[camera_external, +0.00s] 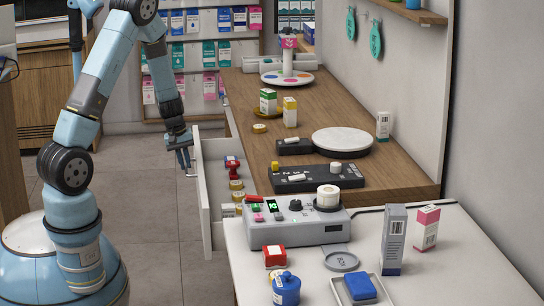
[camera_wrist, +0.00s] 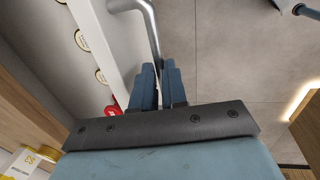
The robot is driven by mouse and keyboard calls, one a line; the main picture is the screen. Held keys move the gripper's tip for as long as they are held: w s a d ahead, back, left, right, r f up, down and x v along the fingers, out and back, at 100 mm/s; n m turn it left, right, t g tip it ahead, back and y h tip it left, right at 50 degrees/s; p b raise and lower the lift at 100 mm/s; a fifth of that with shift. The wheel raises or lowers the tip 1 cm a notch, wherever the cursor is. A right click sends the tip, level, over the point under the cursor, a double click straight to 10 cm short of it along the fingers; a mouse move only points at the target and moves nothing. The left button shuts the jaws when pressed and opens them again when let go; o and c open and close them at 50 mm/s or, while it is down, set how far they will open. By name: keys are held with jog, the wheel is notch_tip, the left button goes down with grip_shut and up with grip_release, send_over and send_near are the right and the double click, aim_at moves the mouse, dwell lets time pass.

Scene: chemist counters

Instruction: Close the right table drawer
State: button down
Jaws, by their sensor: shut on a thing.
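The drawer (camera_external: 205,205) under the wooden counter is pulled out, its pale front panel facing left. It holds a red-handled item and several round yellow-and-white pieces. My gripper (camera_external: 184,158) is at the outer side of the drawer front, near its far end. In the wrist view, the metal bar handle (camera_wrist: 151,28) runs down between the blue fingers of my gripper (camera_wrist: 158,85), which are shut on it. The drawer's front panel (camera_wrist: 103,50) runs along the left of the handle there.
The wooden counter (camera_external: 245,110) bears boxes, a round white plate (camera_external: 342,141) and dark devices. A white table (camera_external: 430,270) in front holds a grey device (camera_external: 300,226), boxes and a blue jar (camera_external: 286,288). The tiled floor (camera_external: 150,205) left of the drawer is clear.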

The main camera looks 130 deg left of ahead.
jog(key=w+a, duration=1)
jog(key=shift+a, duration=0.15)
jog(key=shift+w, duration=0.15)
jog(key=c, duration=1.2)
grip_release()
jog(key=shift+o, duration=0.2)
notch_tip(320, 180, up, 14)
jog(key=s+d, duration=0.1)
jog(key=d, duration=0.1)
jog(key=shift+s+f, duration=0.25)
jog(key=shift+s, duration=0.15)
jog(key=shift+a, duration=0.1)
